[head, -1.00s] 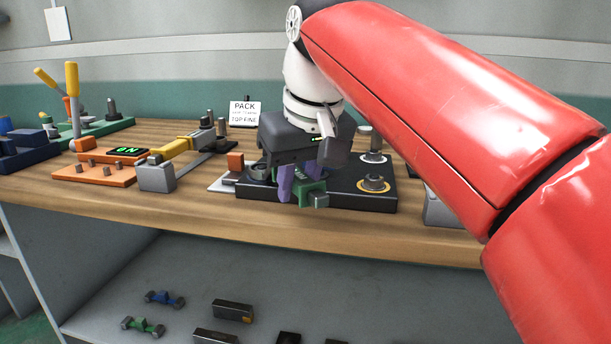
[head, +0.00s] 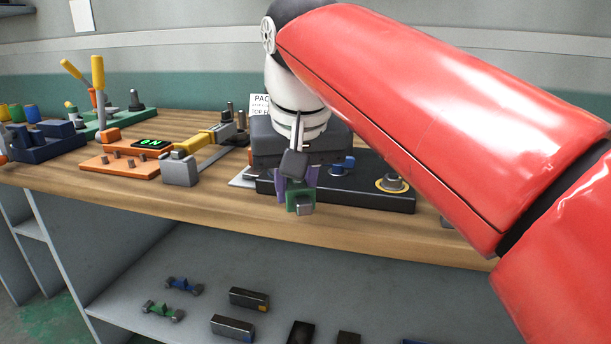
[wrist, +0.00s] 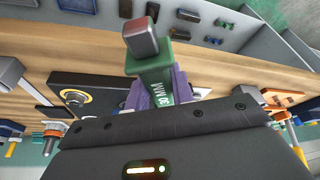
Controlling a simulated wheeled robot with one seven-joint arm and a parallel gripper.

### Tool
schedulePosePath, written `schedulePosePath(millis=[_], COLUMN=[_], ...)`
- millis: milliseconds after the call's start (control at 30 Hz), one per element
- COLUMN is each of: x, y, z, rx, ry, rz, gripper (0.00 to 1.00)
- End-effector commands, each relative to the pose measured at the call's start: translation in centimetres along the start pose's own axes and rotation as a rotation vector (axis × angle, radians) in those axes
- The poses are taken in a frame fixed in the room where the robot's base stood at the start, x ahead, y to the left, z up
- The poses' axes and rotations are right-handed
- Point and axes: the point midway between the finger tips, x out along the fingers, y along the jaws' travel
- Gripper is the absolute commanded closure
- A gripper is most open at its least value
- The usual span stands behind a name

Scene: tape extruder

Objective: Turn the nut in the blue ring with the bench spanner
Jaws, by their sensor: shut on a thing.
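My gripper (head: 297,190) has purple fingers shut on a green spanner (head: 299,200) with a grey block end facing the bench front. In the wrist view the spanner (wrist: 152,70) sits between the fingers and shows white lettering ending in "MM". It is in front of the black block (head: 350,198), near its left end. The blue ring (head: 343,165) is on the block just right of my gripper; its nut cannot be made out clearly. The spanner's far end is hidden by the gripper.
A yellow ring (head: 392,185) with a nut is farther right on the block. Left stand a grey-and-yellow clamp (head: 181,168) and an orange base (head: 120,165) with an "ON" display. My red arm covers the right side. The bench's front strip is clear.

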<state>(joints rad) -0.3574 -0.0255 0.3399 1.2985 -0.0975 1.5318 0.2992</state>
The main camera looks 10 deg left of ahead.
Motion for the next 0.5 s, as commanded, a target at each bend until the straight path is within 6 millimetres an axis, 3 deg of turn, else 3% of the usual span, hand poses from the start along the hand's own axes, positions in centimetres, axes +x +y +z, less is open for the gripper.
schedulePosePath(millis=[500], x=[-0.12], y=[-0.58], z=[-0.05], rx=[0.041], ry=[0.000], rz=[0.015], gripper=[1.00])
